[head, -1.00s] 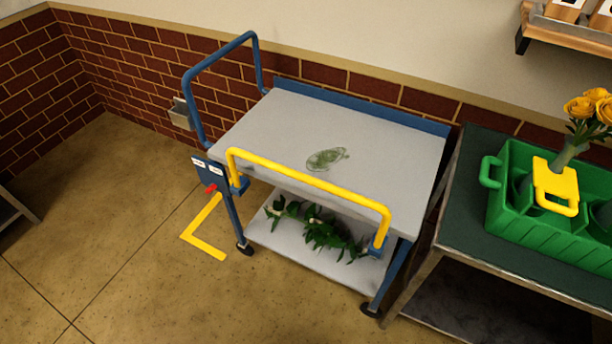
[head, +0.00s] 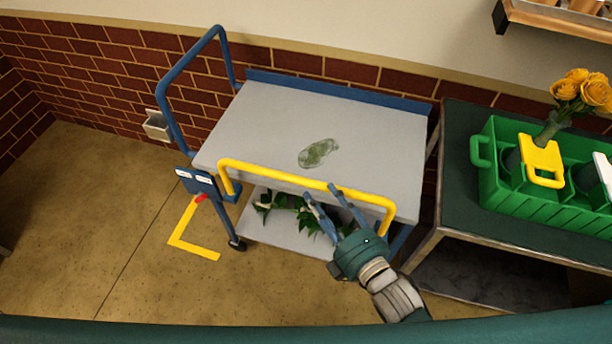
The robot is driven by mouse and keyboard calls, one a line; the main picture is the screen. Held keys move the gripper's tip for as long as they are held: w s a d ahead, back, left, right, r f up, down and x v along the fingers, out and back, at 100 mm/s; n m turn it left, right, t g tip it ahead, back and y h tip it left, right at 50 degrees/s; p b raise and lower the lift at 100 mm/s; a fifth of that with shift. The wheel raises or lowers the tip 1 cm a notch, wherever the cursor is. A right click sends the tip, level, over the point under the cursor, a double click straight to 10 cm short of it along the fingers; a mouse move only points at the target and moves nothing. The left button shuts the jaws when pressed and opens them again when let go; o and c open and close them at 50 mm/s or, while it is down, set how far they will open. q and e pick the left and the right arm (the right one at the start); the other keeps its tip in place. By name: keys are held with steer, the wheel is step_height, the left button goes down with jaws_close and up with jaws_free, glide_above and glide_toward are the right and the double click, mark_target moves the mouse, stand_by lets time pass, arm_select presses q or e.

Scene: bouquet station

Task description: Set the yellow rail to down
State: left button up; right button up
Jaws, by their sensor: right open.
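The yellow rail (head: 285,178) stands raised along the front edge of the grey-topped cart (head: 375,130), its bar above the level of the top's front edge. My right gripper (head: 326,199) is open. Its two blue-grey fingers point up and left at the right half of the rail, close to the bar. I cannot tell whether they touch it. A blue plate with two white labels and a red knob (head: 200,198) sits at the cart's front left corner. My left gripper is not in view.
Green leaves (head: 290,203) lie on the cart's lower shelf. A blue handle (head: 165,85) rises at the left. A dark table (head: 455,200) with a green crate (head: 510,205) and yellow roses (head: 580,88) stands close on the right. The floor at left is clear.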

mark_target(309, 184)
steer(key=x, duration=0.8)
steer(key=shift+w+a+p, duration=0.1)
steer(key=shift+w+p, duration=0.1)
steer(key=shift+p, duration=0.2)
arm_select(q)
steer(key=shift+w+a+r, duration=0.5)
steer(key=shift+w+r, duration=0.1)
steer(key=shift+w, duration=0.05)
